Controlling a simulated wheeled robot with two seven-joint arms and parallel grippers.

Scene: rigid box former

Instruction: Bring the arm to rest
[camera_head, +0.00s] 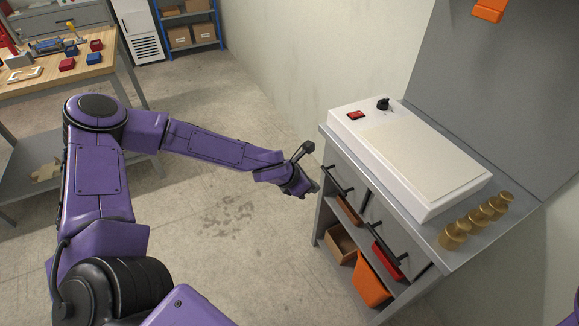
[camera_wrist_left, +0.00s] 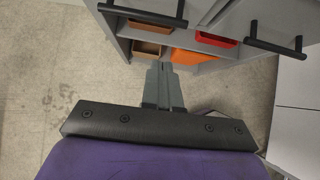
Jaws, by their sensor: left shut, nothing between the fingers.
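My purple left arm reaches in from the left in the head view. Its gripper (camera_head: 312,187) is at the left front corner of the grey workbench (camera_head: 461,236), in front of the drawer handles. In the left wrist view the gripper's fingers (camera_wrist_left: 164,68) are together with nothing between them, pointing towards the bench's lower shelf. I cannot tell from these views whether the gripper touches the bench. My right gripper is not in view.
A white box-shaped device (camera_head: 420,165) and brass weights (camera_head: 478,220) stand on the bench. Below are black drawer handles (camera_head: 385,246) and an orange bin (camera_head: 369,283). A wooden-topped table (camera_head: 95,72) stands at far left. Open concrete floor lies between.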

